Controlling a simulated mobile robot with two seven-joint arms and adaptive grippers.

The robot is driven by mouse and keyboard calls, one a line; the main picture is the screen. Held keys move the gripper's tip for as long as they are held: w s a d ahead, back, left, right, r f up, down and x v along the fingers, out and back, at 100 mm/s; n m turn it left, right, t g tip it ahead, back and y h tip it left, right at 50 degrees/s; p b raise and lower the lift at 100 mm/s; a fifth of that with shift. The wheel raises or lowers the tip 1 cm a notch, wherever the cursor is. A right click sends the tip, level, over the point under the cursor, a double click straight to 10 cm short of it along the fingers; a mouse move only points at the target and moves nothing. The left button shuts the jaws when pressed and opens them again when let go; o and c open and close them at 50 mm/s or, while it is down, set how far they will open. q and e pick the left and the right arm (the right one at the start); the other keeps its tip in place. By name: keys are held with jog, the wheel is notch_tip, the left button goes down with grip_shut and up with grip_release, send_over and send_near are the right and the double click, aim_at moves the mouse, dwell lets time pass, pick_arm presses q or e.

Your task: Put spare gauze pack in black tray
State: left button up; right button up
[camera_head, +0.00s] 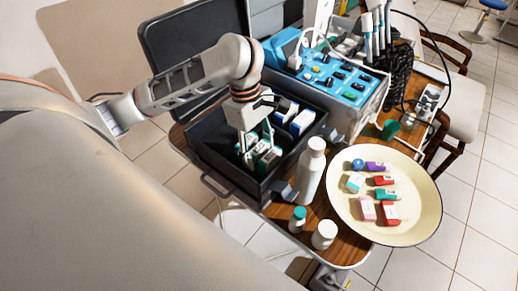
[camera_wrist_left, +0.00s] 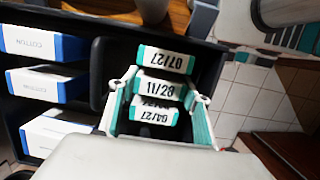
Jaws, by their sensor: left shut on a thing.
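The black tray (camera_head: 207,167) is an open dark case on the wooden table. My left gripper (camera_head: 250,148) points down into its near section, shut on a white and teal gauze pack. In the left wrist view my left gripper (camera_wrist_left: 158,92) has its fingers either side of a teal-edged pack marked 11/28 (camera_wrist_left: 159,88). Another pack marked 07/27 (camera_wrist_left: 165,60) lies just beyond it, and one marked 04/27 (camera_wrist_left: 154,115) is on the near side. The packs sit close together, and I cannot tell whether the held one touches the tray floor. My right gripper is not in view.
White and blue cotton boxes (camera_wrist_left: 46,87) fill the neighbouring section. A white bottle (camera_head: 311,172) and two small jars (camera_head: 324,234) stand beside the tray. A cream plate (camera_head: 425,205) holds several small coloured items. A blue-topped dental unit (camera_head: 345,82) stands behind.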

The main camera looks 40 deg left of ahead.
pick_arm(q)
jog(key=o, duration=1)
jog(key=shift+o, duration=0.2)
notch_tip(320, 180, up, 12)
jog(key=a+p, duration=0.2)
jog(key=p, duration=0.1)
jog(key=shift+a, duration=0.25)
jog(key=shift+w+f, duration=0.1)
jog(key=shift+f, duration=0.05)
